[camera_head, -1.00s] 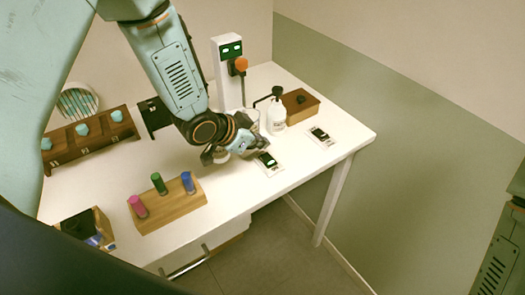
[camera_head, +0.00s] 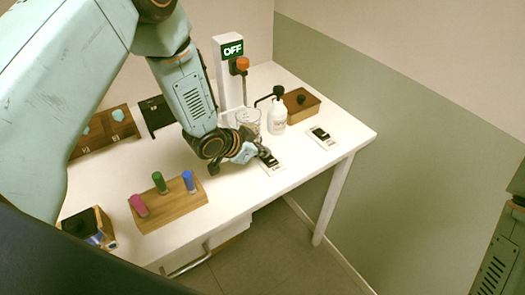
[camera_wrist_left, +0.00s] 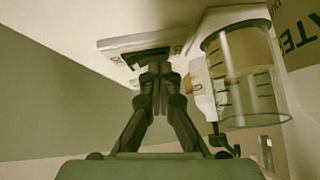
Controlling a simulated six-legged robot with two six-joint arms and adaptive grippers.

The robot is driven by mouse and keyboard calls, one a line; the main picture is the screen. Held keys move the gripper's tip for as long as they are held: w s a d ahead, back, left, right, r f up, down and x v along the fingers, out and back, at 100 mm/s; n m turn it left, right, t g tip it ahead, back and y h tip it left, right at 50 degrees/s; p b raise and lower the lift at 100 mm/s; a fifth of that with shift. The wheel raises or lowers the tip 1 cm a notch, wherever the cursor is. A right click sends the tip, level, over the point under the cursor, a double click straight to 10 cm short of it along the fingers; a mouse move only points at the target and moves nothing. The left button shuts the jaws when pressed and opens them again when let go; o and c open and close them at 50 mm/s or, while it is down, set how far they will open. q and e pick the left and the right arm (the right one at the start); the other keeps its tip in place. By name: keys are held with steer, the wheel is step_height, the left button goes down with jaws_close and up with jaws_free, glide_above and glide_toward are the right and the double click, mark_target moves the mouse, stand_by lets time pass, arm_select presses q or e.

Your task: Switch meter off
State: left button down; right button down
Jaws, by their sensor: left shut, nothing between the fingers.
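The meter is a white post (camera_head: 228,80) at the back of the table, with a green display (camera_head: 232,49) reading OFF. In front of it a white plate with a black switch (camera_head: 270,161) lies near the table's front edge; the plate also shows in the left wrist view (camera_wrist_left: 120,42). My left gripper (camera_head: 262,153) is shut and empty, with its tips at the black switch. In the left wrist view the closed fingertips (camera_wrist_left: 157,78) are right by the switch; I cannot tell whether they touch it. My right gripper is not in view.
A glass beaker (camera_head: 248,119) and a white pump bottle (camera_head: 277,115) stand close behind my gripper. A second plate with a black part (camera_head: 321,136) is at the right. A wooden block with coloured vials (camera_head: 170,205) is at the front left. A wooden box (camera_head: 300,106) stands behind.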

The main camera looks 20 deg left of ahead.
arm_select(q)
steer(key=shift+s+d+f, duration=0.15)
steer(key=shift+s, duration=0.05)
steer(key=shift+s+d, duration=0.45)
steer(key=shift+d, duration=0.15)
steer(key=shift+r+p, duration=0.6)
steer(key=shift+p, duration=0.1)
steer(key=r+p, duration=0.2)
steer(key=r, duration=0.1)
steer(key=shift+d, duration=0.2)
steer(key=v, duration=1)
steer(key=shift+s, duration=0.15)
